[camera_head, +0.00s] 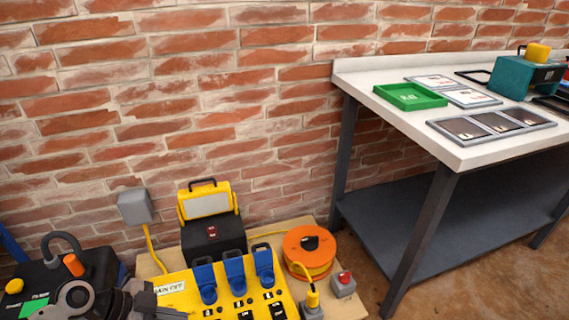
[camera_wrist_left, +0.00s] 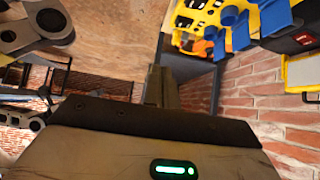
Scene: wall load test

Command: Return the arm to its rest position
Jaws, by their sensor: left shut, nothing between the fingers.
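My left arm comes in at the bottom left of the head view. Its gripper (camera_head: 160,305) is shut and empty, low beside the left edge of the yellow panel (camera_head: 178,300). In the left wrist view the shut fingers (camera_wrist_left: 161,88) stand up at the middle, with nothing between them. The panel carries blue switch-like parts (camera_head: 235,272) and a label that is partly covered. In the left wrist view the panel (camera_wrist_left: 188,40) shows at the top right. My right gripper is in neither view.
A black box with a yellow work light (camera_head: 208,205), an orange cable reel (camera_head: 309,252) and a red-button box (camera_head: 343,285) stand around the panel. A dark case (camera_head: 100,265) is at left. A white-topped bench (camera_head: 400,120) with a green tray (camera_head: 410,96) stands right, against the brick wall.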

